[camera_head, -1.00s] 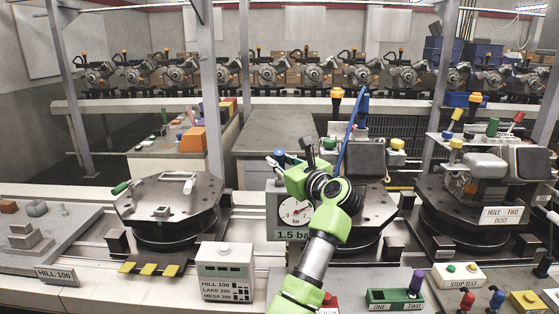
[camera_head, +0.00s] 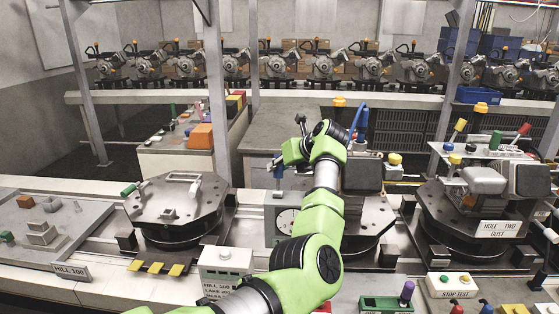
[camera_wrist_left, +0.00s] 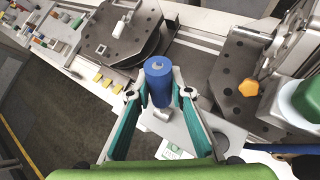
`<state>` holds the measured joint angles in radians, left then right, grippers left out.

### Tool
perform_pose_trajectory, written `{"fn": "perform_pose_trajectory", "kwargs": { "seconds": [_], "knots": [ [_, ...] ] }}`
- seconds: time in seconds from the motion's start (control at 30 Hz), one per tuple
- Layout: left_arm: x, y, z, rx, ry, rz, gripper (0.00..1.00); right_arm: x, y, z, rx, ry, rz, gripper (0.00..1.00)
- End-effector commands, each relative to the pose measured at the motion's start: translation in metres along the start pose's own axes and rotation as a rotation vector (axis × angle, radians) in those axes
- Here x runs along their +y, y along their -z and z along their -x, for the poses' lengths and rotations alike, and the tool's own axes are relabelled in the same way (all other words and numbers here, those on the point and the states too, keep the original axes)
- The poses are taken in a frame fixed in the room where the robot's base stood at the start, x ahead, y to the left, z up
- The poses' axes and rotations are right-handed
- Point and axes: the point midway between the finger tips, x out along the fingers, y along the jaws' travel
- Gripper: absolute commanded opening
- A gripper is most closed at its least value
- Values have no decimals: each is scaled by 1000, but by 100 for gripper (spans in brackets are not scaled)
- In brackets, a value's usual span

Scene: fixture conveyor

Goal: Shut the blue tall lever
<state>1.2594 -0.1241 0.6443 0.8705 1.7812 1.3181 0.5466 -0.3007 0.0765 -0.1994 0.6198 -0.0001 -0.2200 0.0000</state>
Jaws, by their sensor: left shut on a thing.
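The blue lever (camera_wrist_left: 158,82) shows in the left wrist view as an upright-looking blue cylinder on a short grey stem. My left gripper (camera_wrist_left: 160,88) has a finger on each side of it and is shut on it. In the head view the lever's blue part (camera_head: 278,173) shows just above the grey gauge box (camera_head: 276,208), below my left gripper (camera_head: 279,163). My green arm covers part of the gauge dial. My right gripper is not in view.
A dark block (camera_head: 362,173) and a yellow knob (camera_head: 394,159) stand right of my arm. A round plate fixture (camera_head: 150,205) is at the left. A white box (camera_head: 225,258) and a purple-handled green box (camera_head: 385,303) are in front.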

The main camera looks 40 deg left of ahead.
Motion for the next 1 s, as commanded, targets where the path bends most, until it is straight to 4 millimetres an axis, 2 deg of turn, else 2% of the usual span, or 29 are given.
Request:
{"fn": "perform_pose_trajectory", "kwargs": {
  "seconds": [0.17,0.7,0.73,0.8,1.0],
  "knots": [
    [1,2,0,44,-10,-29,0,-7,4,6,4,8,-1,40],
    [1,5,-1,64,-16,-41,0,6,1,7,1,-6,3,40],
    [1,5,-1,64,-16,-41,24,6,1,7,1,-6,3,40],
    [1,5,-1,64,-16,-41,37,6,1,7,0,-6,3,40],
    [2,4,0,63,-16,-40,37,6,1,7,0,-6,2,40]
  ]
}}
